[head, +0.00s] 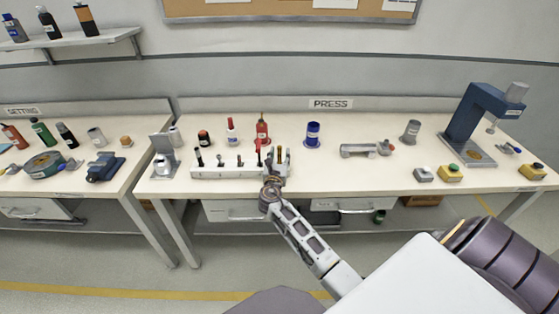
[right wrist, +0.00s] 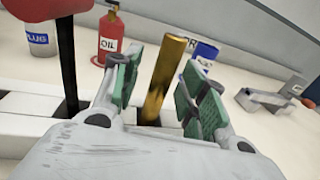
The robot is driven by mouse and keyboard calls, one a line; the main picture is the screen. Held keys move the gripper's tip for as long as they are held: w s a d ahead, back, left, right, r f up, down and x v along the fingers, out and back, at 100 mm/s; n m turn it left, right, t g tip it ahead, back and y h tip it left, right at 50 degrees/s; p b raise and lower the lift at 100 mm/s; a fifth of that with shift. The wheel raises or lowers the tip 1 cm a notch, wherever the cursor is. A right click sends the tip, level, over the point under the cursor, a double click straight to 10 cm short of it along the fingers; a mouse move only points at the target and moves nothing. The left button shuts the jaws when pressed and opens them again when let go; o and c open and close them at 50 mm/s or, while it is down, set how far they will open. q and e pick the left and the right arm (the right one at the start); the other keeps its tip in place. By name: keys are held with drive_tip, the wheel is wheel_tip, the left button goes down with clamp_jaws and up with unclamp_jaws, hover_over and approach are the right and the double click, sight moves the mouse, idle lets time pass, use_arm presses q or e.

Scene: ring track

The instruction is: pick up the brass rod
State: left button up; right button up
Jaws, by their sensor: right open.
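The brass rod (right wrist: 163,80) stands upright in the white slotted rack, between the two green-padded fingers of my right gripper (right wrist: 158,88) in the right wrist view. The fingers are open, with visible gaps on both sides of the rod. In the head view the rod (head: 280,154) is small, and my right gripper (head: 276,160) is at the right end of the rack (head: 225,172). The rod's lower end is hidden in the rack. My left gripper is not in view.
A red-handled tool (right wrist: 55,40) stands in the rack close beside the gripper. Behind are a red oil bottle (right wrist: 112,35) and a blue container (right wrist: 203,55). A grey fixture (head: 362,150) lies to the right. A blue press (head: 462,125) stands at the far right.

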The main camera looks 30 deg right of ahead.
sight(280, 147)
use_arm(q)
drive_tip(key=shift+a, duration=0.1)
use_arm(e)
clamp_jaws()
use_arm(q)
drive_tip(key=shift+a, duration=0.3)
use_arm(e)
drive_tip(key=shift+r, duration=0.1)
